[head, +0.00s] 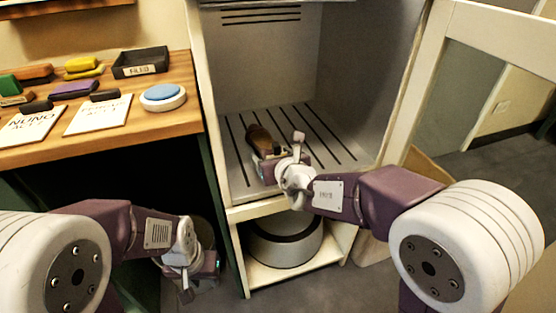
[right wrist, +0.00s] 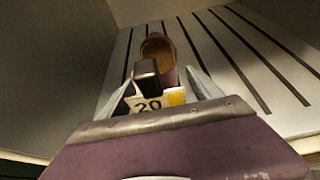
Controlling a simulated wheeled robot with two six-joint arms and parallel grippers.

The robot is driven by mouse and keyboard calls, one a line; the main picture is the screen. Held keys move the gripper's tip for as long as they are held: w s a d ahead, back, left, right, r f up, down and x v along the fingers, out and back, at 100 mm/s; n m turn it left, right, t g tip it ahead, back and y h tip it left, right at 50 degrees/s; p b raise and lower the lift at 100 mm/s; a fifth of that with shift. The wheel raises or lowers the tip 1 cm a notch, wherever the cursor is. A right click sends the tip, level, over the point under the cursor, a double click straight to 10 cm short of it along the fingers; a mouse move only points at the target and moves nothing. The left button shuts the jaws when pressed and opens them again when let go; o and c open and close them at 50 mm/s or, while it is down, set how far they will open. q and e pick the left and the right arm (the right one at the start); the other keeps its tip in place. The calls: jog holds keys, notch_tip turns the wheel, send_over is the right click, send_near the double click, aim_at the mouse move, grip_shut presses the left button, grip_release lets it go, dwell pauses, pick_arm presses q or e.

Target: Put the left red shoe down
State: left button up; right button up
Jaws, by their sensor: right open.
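A dark red-brown shoe (head: 260,138) with a tan inside rests on the slatted floor of the open cabinet. It also shows in the right wrist view (right wrist: 165,48), toe pointing away. A tag marked 20 (right wrist: 150,104), with a yellow patch and a dark block above it, is at its near end. My right gripper (head: 281,156) is inside the cabinet at the near end of the shoe. Its fingers (right wrist: 160,90) are apart, one on each side of the tag and block. My left gripper (head: 198,279) hangs low in front of the wooden table; its jaw opening is unclear.
The cabinet's side walls (head: 372,60) stand close on both sides. A round white container (head: 283,248) sits on the shelf below. The wooden table (head: 190,85) at left holds cards, brushes, a black tray (head: 140,61) and a blue-topped round pad (head: 163,96).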

jog(key=p+v, duration=0.3)
jog(key=v, duration=0.8)
jog(key=shift+s, duration=0.1)
jog(key=s+d+f+m+g+h, duration=0.1)
jog(key=d+f+m+g+h, duration=0.15)
jog(key=d+f+m, duration=0.45)
jog(key=s+d+f+m+g+h, duration=0.1)
jog(key=d+f+m+g+h, duration=0.2)
jog(key=d+m, duration=0.65)
jog(key=s+a+f+m+g+y, duration=0.1)
jog(key=s+f+m+g, duration=0.5)
jog(key=m, duration=1.7)
jog(key=s+f, duration=0.4)
jog(key=s, duration=0.2)
jog(key=shift+s, duration=0.25)
